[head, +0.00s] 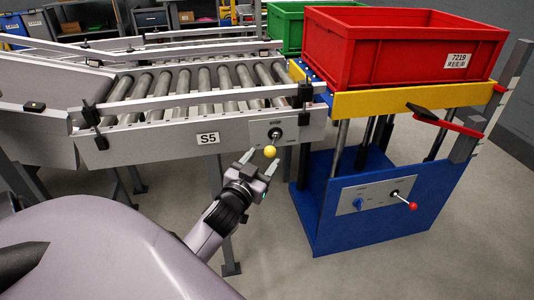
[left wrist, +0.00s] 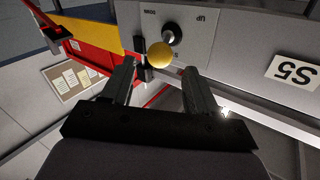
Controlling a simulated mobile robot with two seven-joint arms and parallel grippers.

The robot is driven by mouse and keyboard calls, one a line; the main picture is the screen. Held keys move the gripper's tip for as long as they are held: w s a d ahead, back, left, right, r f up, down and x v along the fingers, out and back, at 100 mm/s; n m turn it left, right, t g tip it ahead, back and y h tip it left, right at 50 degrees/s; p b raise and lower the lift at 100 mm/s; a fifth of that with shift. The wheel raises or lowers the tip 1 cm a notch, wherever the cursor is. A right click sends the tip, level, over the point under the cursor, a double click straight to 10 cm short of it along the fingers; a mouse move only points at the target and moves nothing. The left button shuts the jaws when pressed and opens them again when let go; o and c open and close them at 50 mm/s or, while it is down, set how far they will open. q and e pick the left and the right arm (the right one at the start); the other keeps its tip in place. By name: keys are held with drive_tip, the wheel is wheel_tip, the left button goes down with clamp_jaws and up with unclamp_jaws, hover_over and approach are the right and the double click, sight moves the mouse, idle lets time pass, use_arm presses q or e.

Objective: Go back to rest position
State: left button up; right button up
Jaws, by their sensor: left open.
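My left gripper (head: 261,163) is open just below and in front of the yellow ball knob (head: 270,151) of a lever on the conveyor's end panel (head: 290,128). In the left wrist view the yellow knob (left wrist: 160,55) shows just beyond the gap between the two open fingertips (left wrist: 158,70). Nothing is held between the fingers. Whether a finger touches the knob cannot be told. The lever's dark base (left wrist: 175,33) sits on the panel, with marked positions beside it. My right gripper is not in view.
A roller conveyor (head: 205,138) labelled S5 stands above and left of the gripper. At right, a blue and yellow lift (head: 330,215) carries a red crate (head: 345,45) and has a red-knobbed lever (head: 405,200). A green crate (head: 284,28) stands behind. Conveyor legs stand close to my arm.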

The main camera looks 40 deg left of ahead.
use_arm(q)
drive_tip(key=shift+v, duration=0.95)
drive_tip(key=s+d+f+m+g+h, duration=0.4)
drive_tip(key=s+d+f+g+h, duration=0.35)
drive_tip(key=s+d+f, duration=1.2)
wheel_tip(320, 180, up, 16)
drive_tip(key=w+p, duration=0.2)
drive_tip(key=p, duration=1.4)
drive_tip(key=shift+a+t+p, duration=0.35)
drive_tip(key=shift+a, duration=0.05)
drive_tip(key=shift+f, duration=0.15)
